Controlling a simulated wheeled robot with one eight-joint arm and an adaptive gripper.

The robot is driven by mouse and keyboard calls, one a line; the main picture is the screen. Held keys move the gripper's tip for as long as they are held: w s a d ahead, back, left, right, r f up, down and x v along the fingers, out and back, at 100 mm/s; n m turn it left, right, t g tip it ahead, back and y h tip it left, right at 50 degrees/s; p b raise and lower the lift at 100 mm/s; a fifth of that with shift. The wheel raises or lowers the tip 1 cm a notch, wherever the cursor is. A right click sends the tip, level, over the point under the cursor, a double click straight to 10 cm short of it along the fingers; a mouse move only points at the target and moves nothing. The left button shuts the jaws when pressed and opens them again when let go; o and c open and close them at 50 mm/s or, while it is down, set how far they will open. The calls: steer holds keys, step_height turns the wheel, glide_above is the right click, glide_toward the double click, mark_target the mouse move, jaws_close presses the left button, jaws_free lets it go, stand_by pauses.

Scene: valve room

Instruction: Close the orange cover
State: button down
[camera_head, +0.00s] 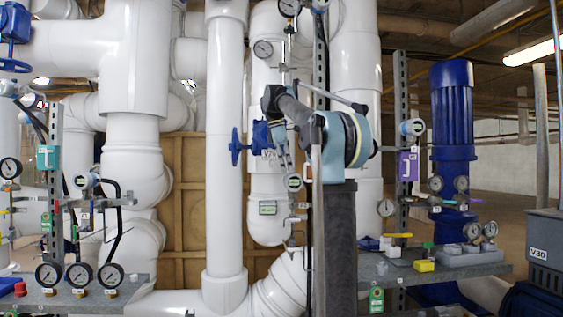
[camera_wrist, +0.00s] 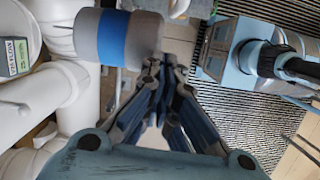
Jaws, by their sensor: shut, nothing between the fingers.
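I cannot make out an orange cover in either view. My gripper (camera_wrist: 167,66) is shut and empty in the wrist view, with its fingertips together near the middle of the picture. In the head view my gripper (camera_head: 287,165) hangs in front of the white pipes, just left of my arm's column. It is small there and partly merges with the gauges behind it. My arm hides part of the pipes and the shelf behind it.
A left-hand shelf (camera_head: 55,301) holds several gauges and a red cap (camera_head: 20,289). A blue valve wheel (camera_head: 236,147) is left of my gripper. A blue motor (camera_head: 452,110) stands right.

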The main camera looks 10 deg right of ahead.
steer(key=d, duration=0.3)
steer(key=shift+s+d, duration=0.1)
steer(key=shift+d, duration=0.05)
steer(key=shift+s, duration=0.1)
stand_by(0.4)
